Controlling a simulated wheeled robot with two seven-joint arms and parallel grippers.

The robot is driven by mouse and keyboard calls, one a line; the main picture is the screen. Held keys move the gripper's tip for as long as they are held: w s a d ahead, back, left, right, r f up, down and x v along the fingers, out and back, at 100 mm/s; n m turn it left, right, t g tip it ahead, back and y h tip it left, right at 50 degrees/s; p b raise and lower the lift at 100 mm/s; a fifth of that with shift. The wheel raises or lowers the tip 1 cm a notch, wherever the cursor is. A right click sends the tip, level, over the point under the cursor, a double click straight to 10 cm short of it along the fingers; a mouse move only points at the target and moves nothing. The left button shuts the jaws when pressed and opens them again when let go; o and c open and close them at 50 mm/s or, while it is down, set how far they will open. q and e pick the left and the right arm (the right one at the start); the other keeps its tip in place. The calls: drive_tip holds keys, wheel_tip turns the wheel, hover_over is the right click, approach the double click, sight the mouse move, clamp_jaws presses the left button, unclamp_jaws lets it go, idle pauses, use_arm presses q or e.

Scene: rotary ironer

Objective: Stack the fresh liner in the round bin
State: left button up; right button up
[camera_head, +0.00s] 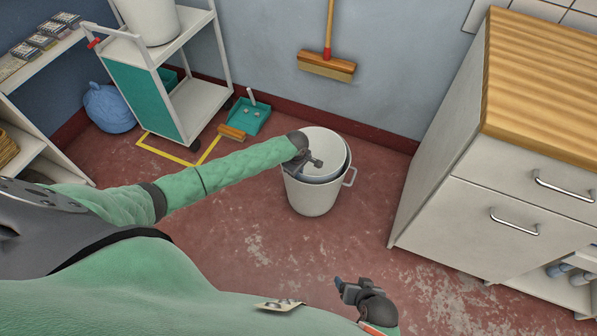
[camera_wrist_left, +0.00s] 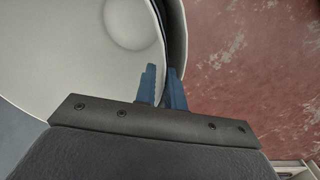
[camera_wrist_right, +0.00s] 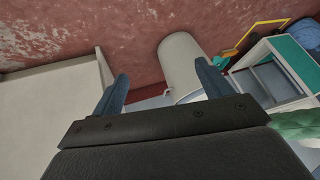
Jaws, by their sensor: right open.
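The round bin (camera_head: 312,200) is a white bucket with a side handle, standing on the red floor. The fresh liner (camera_head: 328,148) is a pale round bucket inside the bin's mouth. I cannot tell how deep it sits or whether it touches the bottom. My left gripper (camera_head: 314,163) is at the liner's near rim. In the left wrist view, the fingers (camera_wrist_left: 162,88) close on the liner's wall (camera_wrist_left: 75,60), one on each side, with the bin's dark inside next to them. My right gripper (camera_head: 343,286) is open and empty, low and apart from the bin, which its wrist view also shows (camera_wrist_right: 182,62).
A white cabinet (camera_head: 445,205) with a wooden top stands at the right. A trolley (camera_head: 190,105), blue bag (camera_head: 108,108) and teal dustpan (camera_head: 248,117) are at the back left. A broom (camera_head: 327,66) hangs on the wall. Floor between bin and cabinet is clear.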

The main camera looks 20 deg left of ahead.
use_arm(q)
drive_tip(key=shift+r, duration=0.5)
wheel_tip(320, 180, up, 11)
drive_tip(key=s+d+f+m+t+h, duration=0.1)
drive_tip(key=s+d+f+m+h, duration=0.15)
drive_tip(key=s+d+m, duration=0.45)
drive_tip(key=s+d+f+m+t+h, duration=0.1)
drive_tip(key=s+d+f+m, duration=0.25)
drive_tip(key=s+d, duration=0.75)
drive_tip(key=s+d+r+m+t, duration=0.1)
drive_tip(key=s+m, duration=0.5)
drive_tip(key=s, duration=1)
drive_tip(key=shift+d+m+t, duration=0.35)
drive_tip(key=shift+d+t, duration=0.15)
drive_tip(key=shift+t, duration=0.4)
use_arm(e)
drive_tip(key=shift+r, duration=0.6)
